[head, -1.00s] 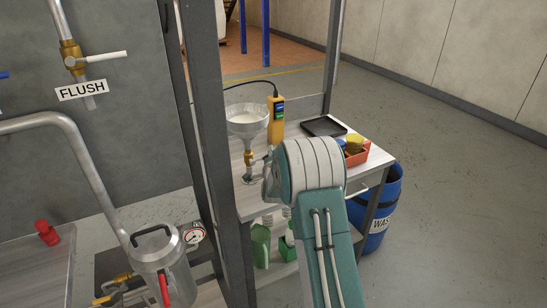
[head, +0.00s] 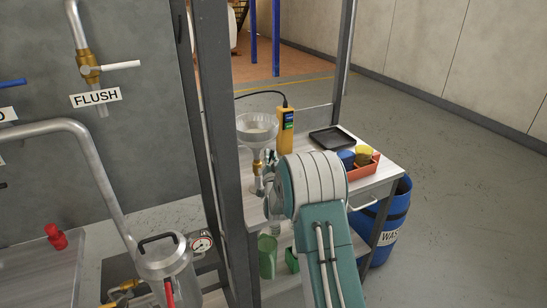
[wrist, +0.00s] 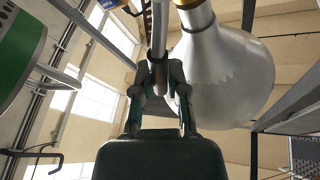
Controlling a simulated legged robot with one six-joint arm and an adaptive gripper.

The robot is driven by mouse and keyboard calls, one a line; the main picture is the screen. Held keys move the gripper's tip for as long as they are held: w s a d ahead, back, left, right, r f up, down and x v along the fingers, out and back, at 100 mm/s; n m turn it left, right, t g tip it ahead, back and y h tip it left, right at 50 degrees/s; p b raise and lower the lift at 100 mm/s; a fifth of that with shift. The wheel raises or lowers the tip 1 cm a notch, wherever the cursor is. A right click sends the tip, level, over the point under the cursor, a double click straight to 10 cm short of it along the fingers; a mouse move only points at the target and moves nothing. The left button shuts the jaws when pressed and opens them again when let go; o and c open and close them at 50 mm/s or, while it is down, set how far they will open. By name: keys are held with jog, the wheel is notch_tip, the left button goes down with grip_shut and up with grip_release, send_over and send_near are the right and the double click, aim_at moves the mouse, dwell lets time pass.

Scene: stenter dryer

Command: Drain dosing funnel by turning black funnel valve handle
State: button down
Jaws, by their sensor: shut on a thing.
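The metal dosing funnel (head: 257,127) stands at the left end of the side table, with pale contents visible inside. A brass valve (head: 256,166) sits on its stem. My gripper (head: 268,168) is at the valve, partly hidden behind my own wrist in the head view. In the wrist view my gripper (wrist: 159,82) is shut on a narrow dark bar, the valve handle (wrist: 158,45), which points towards the palm. The funnel's silver cone (wrist: 228,70) looms just right of the fingers. How far the handle is turned cannot be told.
A yellow handheld meter (head: 285,130) stands beside the funnel. A black tray (head: 331,138) and a red bin (head: 364,168) with cups are on the table's right. A dark upright post (head: 212,130) stands close left. A blue waste barrel (head: 391,225) stands at right.

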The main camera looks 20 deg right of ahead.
jog(key=shift+a+f+n, duration=0.15)
jog(key=shift+a+n, duration=0.1)
jog(key=shift+n, duration=0.05)
jog(key=c, duration=0.6)
grip_release()
jog(key=shift+c, duration=0.2)
jog(key=v, duration=1.2)
